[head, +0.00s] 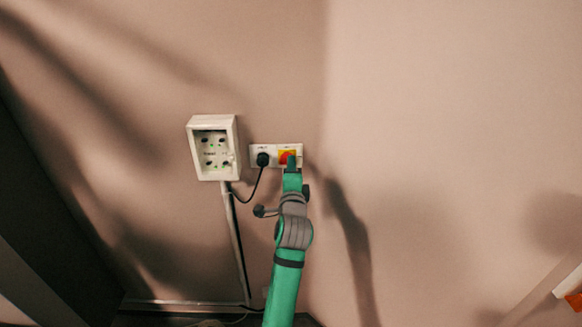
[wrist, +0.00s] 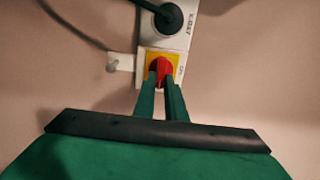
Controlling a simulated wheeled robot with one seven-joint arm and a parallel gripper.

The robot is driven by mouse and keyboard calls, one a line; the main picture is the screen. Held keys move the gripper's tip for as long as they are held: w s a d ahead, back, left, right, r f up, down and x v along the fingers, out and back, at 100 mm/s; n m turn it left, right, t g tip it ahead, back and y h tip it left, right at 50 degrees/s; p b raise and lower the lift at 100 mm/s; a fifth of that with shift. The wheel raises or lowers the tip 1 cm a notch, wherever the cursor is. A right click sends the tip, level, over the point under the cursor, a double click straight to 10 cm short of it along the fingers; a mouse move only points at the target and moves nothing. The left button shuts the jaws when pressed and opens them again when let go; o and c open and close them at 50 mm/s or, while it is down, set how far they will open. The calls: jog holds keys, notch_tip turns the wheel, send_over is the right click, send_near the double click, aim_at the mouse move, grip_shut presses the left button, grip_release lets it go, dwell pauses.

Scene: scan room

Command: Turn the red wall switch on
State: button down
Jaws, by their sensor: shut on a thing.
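The red wall switch (wrist: 161,66) is a red knob on a yellow square plate (wrist: 149,57), fixed to a white wall panel. In the head view the switch (head: 284,156) is partly hidden behind my gripper (head: 291,163). In the wrist view my gripper's two green fingers (wrist: 161,88) reach up to the knob, one on each side, and are shut on it. The fingertips cover part of the knob's lower half. The marks around the knob are too small to read.
A black plug (head: 263,159) with a hanging cable sits beside the switch on the same white panel (head: 254,149). A white socket box (head: 192,149) is mounted further left, with a conduit (head: 236,245) running down from it. The wall right of the switch is clear.

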jog(key=c, duration=1.8)
grip_release()
jog(key=shift+d, duration=0.1)
jog(key=s, duration=1)
jog(key=shift+s, duration=0.4)
